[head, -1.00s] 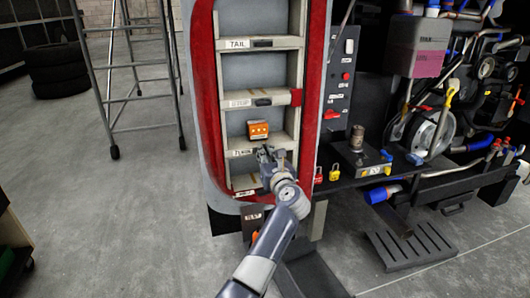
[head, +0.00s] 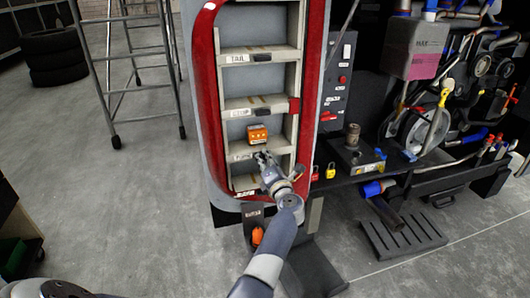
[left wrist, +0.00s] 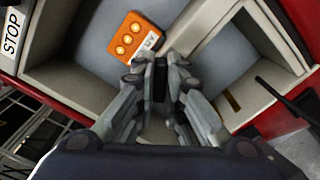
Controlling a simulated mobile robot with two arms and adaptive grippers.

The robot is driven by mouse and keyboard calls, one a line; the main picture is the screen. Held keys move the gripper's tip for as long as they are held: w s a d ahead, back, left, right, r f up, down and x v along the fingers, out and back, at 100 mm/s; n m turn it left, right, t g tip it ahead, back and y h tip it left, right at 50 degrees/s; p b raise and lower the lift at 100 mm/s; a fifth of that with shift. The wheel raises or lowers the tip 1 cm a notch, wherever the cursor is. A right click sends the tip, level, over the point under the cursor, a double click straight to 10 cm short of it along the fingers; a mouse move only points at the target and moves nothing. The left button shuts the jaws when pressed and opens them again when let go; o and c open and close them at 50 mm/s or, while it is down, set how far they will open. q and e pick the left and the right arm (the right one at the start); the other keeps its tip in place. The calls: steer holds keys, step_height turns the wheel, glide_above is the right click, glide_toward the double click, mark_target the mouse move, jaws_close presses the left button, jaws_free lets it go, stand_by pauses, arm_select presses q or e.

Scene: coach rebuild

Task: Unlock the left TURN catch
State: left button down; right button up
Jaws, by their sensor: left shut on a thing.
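The red-edged coach panel (head: 205,90) holds a column of open grey bays with TAIL, STOP and TURN labels on the ledges. The TURN ledge (head: 240,156) is the lower one, and an orange lamp module (head: 257,134) sits in the bay above it. My left gripper (head: 262,155) is at this ledge, right of the label. In the left wrist view the fingers (left wrist: 160,68) are closed around a small dark part, the TURN catch (left wrist: 160,83), mostly hidden by them. The orange module (left wrist: 136,40) is just beyond the fingertips. My right gripper is not in view.
A red padlock (head: 315,173) and a yellow padlock (head: 331,171) hang right of the panel by a black bench. An orange object (head: 257,236) is low beneath the panel. A metal ladder frame (head: 108,70) stands left, with open floor between.

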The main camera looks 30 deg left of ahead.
arm_select(q)
steer(key=shift+d+f+m+p, duration=0.15)
steer(key=shift+m+p, duration=0.95)
steer(key=shift+m, duration=0.65)
steer(key=shift+a+f+m+p, duration=0.1)
steer(key=shift+m+p, duration=0.95)
steer(key=shift+m, duration=0.7)
steer(key=c, duration=1.7)
jaws_free()
steer(key=shift+o, duration=0.2)
